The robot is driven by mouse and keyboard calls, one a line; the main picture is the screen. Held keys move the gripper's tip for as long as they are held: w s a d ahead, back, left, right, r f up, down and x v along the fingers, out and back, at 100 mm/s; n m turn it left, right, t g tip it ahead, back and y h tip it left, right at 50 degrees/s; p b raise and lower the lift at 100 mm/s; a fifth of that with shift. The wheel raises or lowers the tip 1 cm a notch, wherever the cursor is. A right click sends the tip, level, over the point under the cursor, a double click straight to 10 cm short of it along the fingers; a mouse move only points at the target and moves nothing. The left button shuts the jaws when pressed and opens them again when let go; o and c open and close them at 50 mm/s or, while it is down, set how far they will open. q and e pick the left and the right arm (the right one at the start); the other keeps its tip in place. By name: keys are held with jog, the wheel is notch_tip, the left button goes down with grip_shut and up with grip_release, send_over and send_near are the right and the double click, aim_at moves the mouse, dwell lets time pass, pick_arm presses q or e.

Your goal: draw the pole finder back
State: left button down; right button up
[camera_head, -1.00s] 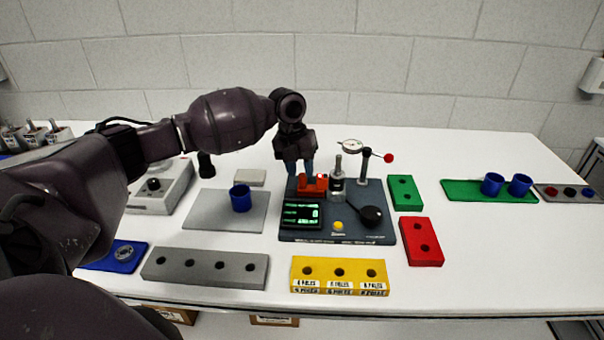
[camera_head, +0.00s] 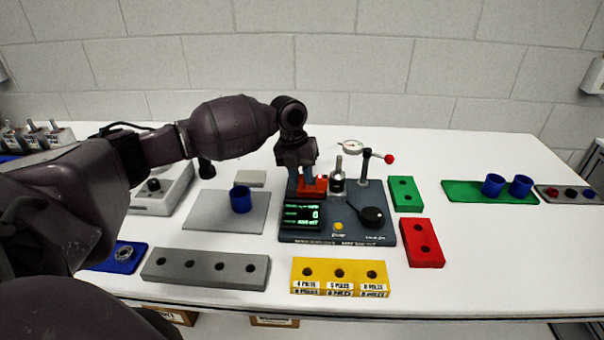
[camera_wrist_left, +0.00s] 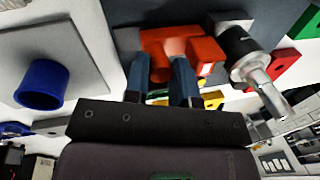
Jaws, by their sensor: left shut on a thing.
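The pole finder, which I take to be the red-orange block (camera_head: 318,189), sits on the dark test stand (camera_head: 330,234), just left of the metal spindle (camera_head: 337,180). My left gripper (camera_head: 308,178) reaches down from above and is shut on this block. In the left wrist view, the two blue-grey fingers of the gripper (camera_wrist_left: 162,78) stand on either side of the red-orange block (camera_wrist_left: 206,52). The block's right end lies close beside the metal spindle (camera_wrist_left: 240,48); I cannot tell whether they touch. My right gripper is not in view.
A green-lit display (camera_head: 303,213), yellow button (camera_head: 338,226) and black knob (camera_head: 372,215) are on the stand. A blue cup (camera_head: 240,200) is on the grey mat (camera_head: 205,218). Yellow (camera_head: 322,262) and red (camera_head: 423,238) hole blocks flank the stand.

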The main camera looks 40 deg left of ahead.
pick_arm(q)
jog(key=s+a, duration=0.1)
jog(key=a+p, duration=0.1)
jog(key=shift+s+a+r, duration=0.1)
jog(key=shift+s+a, duration=0.3)
jog(key=shift+a, duration=0.1)
jog(key=c, duration=1.4)
grip_release()
jog(key=shift+o, duration=0.9)
jog(key=shift+s+a, duration=0.1)
jog(key=shift+r, duration=0.1)
notch_tip(320, 180, up, 10)
jog(key=a, duration=0.1)
jog(key=shift+s+a+r+p, duration=0.15)
jog(key=shift+s+a+p, duration=0.15)
jog(key=shift+a, duration=0.05)
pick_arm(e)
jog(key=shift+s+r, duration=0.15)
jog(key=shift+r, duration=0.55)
